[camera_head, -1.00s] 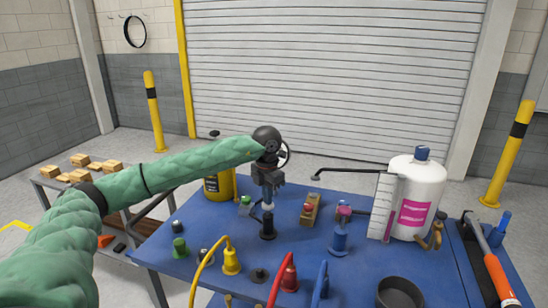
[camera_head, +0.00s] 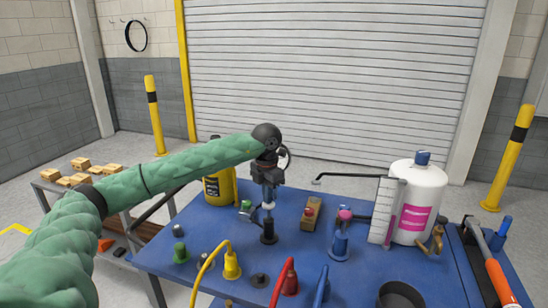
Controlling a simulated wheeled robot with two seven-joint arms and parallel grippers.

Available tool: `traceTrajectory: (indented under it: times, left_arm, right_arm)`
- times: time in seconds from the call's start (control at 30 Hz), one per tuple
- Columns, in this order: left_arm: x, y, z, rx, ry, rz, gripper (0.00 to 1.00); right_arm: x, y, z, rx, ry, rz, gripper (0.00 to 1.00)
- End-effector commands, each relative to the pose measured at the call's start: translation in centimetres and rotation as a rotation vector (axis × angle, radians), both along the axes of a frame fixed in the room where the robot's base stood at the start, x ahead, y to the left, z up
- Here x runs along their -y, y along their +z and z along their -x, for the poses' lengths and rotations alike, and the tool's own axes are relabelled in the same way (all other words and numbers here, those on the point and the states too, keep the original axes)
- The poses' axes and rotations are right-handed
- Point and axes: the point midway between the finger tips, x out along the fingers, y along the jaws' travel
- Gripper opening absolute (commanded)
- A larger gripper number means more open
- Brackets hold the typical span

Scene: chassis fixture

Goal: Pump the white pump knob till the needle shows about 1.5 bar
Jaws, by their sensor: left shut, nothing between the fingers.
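The white pump knob (camera_head: 268,206) sits on top of a short dark pump body (camera_head: 269,235) on the blue table, left of its middle. My left gripper (camera_head: 268,199) points straight down over the knob, shut and empty. Its fingertips are at or just above the knob's top; I cannot tell whether they touch it. I cannot make out a gauge needle or its reading. My right gripper is out of view.
Behind the gripper stands a yellow container (camera_head: 219,187). A block with a red button (camera_head: 311,213) and a blue pump-like fitting (camera_head: 339,240) stand to the right. A large white bottle (camera_head: 418,200) is further right. Yellow, red and blue plugs (camera_head: 232,265) line the front.

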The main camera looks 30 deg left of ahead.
Motion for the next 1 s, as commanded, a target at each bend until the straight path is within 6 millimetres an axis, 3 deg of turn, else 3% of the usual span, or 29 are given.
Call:
traceTrajectory:
  times: [1.0]
  left_arm:
    - [0.0,1.9,0.0,0.001,0.000,0.001,0.00]
  right_arm:
    - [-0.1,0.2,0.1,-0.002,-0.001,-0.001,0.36]
